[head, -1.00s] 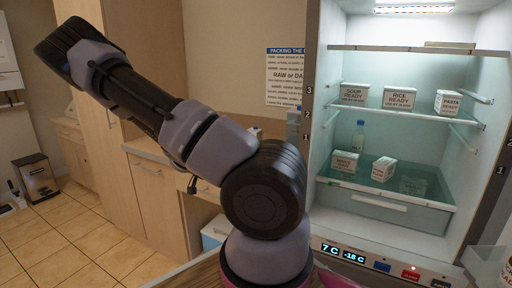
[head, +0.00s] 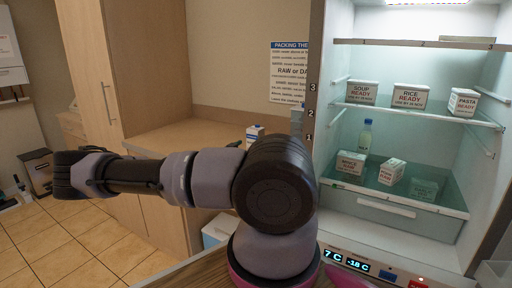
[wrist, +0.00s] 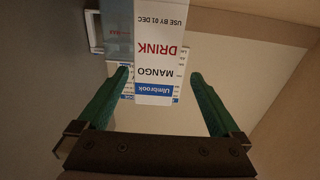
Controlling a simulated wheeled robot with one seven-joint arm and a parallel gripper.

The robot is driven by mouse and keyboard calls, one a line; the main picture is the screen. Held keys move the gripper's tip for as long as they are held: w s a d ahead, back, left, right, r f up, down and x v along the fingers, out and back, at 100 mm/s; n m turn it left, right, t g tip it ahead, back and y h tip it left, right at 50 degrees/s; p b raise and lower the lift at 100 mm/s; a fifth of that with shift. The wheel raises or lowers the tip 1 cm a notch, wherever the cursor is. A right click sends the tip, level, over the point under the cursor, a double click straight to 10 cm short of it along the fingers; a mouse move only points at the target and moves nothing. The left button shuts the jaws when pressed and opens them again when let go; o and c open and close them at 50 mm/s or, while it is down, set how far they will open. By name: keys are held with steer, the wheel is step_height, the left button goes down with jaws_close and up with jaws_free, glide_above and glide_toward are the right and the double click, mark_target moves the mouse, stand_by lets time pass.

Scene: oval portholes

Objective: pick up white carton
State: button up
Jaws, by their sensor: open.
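The white carton (wrist: 160,45) has a blue band and the words "Mango Drink". It appears upside down in the wrist view, in front of and between the fingers of my gripper (wrist: 158,78).
A white panel with print (wrist: 117,68) shows behind the carton. The open fridge (head: 400,205) at right holds labelled boxes and a bottle (head: 365,137). A printed notice (head: 288,72) hangs on the wall. The counter (head: 170,137) left of the carton is clear.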

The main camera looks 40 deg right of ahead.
steer(key=x, duration=0.6)
steer(key=shift+s+d, duration=0.15)
steer(key=shift+d, duration=0.2)
jaws_close()
